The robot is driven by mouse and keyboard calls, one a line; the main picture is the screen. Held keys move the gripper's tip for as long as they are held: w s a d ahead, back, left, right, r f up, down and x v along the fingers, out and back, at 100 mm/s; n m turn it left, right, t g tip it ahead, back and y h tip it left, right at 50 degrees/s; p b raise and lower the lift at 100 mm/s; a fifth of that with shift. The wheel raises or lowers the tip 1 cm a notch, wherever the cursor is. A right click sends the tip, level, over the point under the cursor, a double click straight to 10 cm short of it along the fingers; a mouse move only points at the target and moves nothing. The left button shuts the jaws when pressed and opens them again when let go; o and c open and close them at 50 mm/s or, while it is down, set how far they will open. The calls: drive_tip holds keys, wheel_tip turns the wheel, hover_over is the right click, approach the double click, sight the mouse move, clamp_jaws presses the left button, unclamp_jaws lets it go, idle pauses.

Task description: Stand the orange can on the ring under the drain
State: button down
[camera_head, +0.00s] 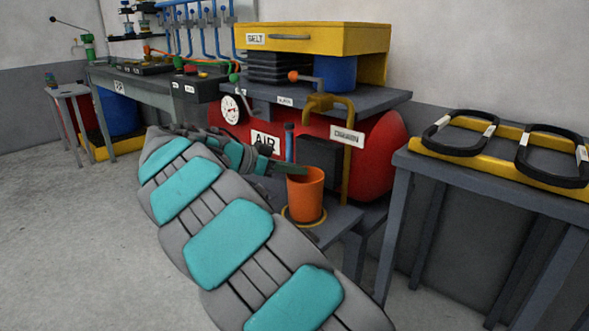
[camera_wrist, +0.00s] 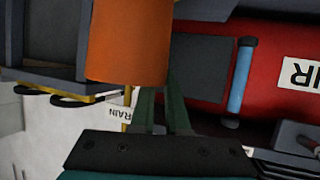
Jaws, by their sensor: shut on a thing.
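The orange can (camera_head: 305,193) is upright at the low grey shelf in front of the red tank, its open top facing up. A thin yellow ring (camera_head: 323,217) shows around the can's foot. I cannot tell whether the can touches the shelf or hangs just above it. The yellow drain pipe (camera_head: 320,102), with its DRAIN label (camera_head: 347,134), is above the can. My gripper (camera_head: 288,169) reaches in from the left and is shut on the can near its rim. In the wrist view the can (camera_wrist: 130,40) fills the upper middle, beyond my gripper's dark fingers (camera_wrist: 163,95).
The red air tank (camera_head: 378,155) stands close behind the can, with a blue upright tube (camera_head: 290,142) beside my gripper. A grey table (camera_head: 480,178) with black-handled yellow frames is at right. A workbench (camera_head: 150,85) is at back left. The left floor is clear.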

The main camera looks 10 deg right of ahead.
drive_tip(key=shift+f, duration=0.1)
drive_tip(key=c, duration=0.9)
unclamp_jaws()
drive_tip(key=v, duration=1.2)
